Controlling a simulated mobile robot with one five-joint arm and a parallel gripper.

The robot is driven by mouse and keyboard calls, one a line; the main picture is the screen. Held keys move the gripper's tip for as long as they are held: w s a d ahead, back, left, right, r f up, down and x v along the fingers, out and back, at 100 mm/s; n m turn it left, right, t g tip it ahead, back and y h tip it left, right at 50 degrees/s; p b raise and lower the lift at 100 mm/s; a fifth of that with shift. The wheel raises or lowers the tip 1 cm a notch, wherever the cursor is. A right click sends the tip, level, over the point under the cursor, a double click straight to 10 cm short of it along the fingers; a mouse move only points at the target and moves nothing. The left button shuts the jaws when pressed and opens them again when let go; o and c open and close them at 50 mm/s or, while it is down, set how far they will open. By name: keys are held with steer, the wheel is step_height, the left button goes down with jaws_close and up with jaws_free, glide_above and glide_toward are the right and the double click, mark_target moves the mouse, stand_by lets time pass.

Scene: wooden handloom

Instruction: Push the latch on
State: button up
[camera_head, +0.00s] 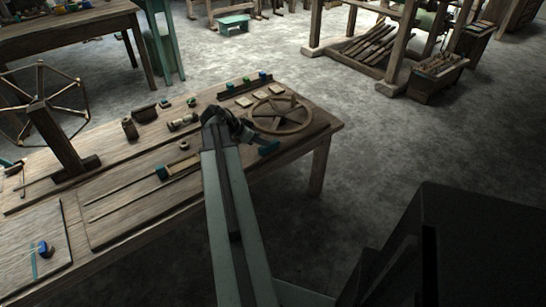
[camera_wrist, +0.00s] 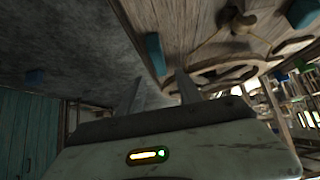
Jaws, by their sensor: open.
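No part is plainly recognisable as the latch. A small blue piece (camera_head: 268,148) sits at the table's edge beside a flat wooden wheel (camera_head: 298,124), and I cannot tell whether it is the latch. In the wrist view a blue block (camera_wrist: 155,53) shows at the table's edge, beyond my fingers. My gripper (camera_wrist: 158,92) is open and empty, with its two fingers apart and pointing toward the table edge and the wheel. In the head view my arm reaches over the table, and its end hides part of the tabletop left of the wheel.
The wooden table (camera_head: 135,165) holds a spoked wheel on a post (camera_head: 50,130), thin rods, small spools and a board with a blue item (camera_head: 43,249). A rack of small coloured pieces (camera_head: 245,86) lies at the back. Open floor (camera_head: 400,150) lies to the right.

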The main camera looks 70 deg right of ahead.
mark_target(272, 143)
steer(key=shift+s+d, duration=0.1)
steer(key=shift+s, duration=0.1)
steer(key=b+x, duration=0.5)
steer(key=x, duration=0.2)
steer(key=shift+s+d+f, duration=0.1)
steer(key=shift+d+f, duration=0.1)
steer(key=shift+f, duration=0.1)
steer(key=shift+r, duration=0.1)
jaws_close()
steer(key=shift+s+a, duration=0.1)
stand_by(0.7)
